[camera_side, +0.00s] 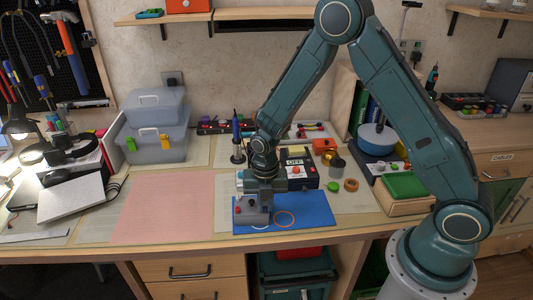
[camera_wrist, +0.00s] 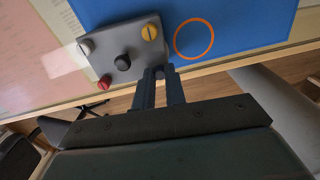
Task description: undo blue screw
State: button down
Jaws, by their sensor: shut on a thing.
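A grey block (camera_wrist: 100,62) carries several coloured screws: white (camera_wrist: 86,47), yellow (camera_wrist: 150,32), black (camera_wrist: 123,62) in the middle and red (camera_wrist: 104,83). In the side view the block (camera_side: 250,214) sits on a blue mat (camera_side: 315,216). My gripper (camera_wrist: 159,72) is at the block's remaining corner, between the yellow and red corners. Its blue-grey fingers are shut on what sits there, apparently the blue screw, which the fingers almost wholly hide. In the side view my gripper (camera_side: 264,194) comes down from above onto the block.
An orange ring (camera_wrist: 194,39) marks bare mat beside the block; it also shows in the side view (camera_side: 285,218). A black control box (camera_side: 297,168) stands behind my gripper. A pink sheet (camera_side: 165,207) lies left of the mat. The bench's front edge is close to the block.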

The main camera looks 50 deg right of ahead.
aim_at(266, 207)
jog(key=c, duration=1.4)
grip_release()
jog(key=shift+c, duration=0.2)
jog(key=shift+r, duration=0.1)
notch_tip(266, 207, up, 14)
